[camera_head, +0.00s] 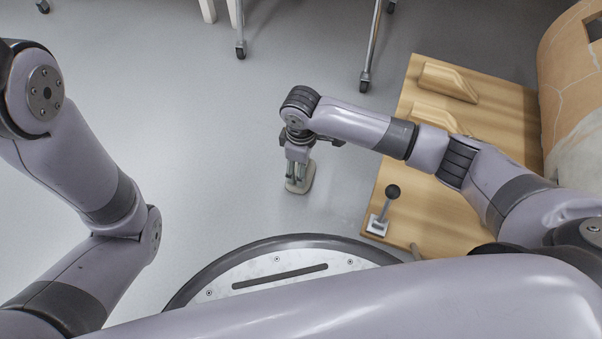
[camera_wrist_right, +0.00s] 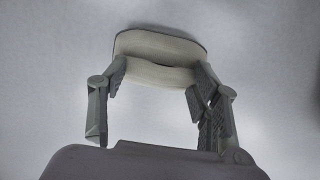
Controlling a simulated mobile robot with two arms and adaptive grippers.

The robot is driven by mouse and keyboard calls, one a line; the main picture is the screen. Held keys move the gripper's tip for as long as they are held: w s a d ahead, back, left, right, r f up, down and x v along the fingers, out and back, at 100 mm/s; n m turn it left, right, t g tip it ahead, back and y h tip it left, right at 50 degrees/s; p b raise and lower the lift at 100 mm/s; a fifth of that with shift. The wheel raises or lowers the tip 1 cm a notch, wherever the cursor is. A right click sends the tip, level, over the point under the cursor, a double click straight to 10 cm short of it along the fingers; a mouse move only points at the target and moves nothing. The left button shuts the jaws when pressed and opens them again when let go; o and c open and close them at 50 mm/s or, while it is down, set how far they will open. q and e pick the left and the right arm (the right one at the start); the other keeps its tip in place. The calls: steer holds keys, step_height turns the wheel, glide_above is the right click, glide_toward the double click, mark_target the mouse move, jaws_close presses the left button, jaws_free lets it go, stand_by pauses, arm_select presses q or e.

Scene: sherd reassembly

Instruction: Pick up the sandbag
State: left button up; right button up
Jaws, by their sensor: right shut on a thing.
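The sandbag (camera_head: 305,177) is a small, pale beige bag with rounded ends, seen in the head view below my right forearm. My right gripper (camera_head: 297,180) points down and is shut on it. In the right wrist view the sandbag (camera_wrist_right: 155,60) lies between the two fingers of the right gripper (camera_wrist_right: 156,76), pinched at its middle. Only grey floor shows behind it; I cannot tell its height above the floor. My left arm shows at the left of the head view, but its gripper is out of the picture.
A wooden board (camera_head: 433,205) with wooden blocks (camera_head: 447,80) and a black-knobbed lever (camera_head: 384,210) is on the right. A large cracked tan vessel (camera_head: 572,95) stands at the far right. Metal legs on casters (camera_head: 366,80) stand at the back. Grey floor (camera_head: 190,110) is clear at centre-left.

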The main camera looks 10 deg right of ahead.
steer(key=c, duration=0.9)
steer(key=shift+c, duration=0.4)
steer(key=shift+r, duration=0.1)
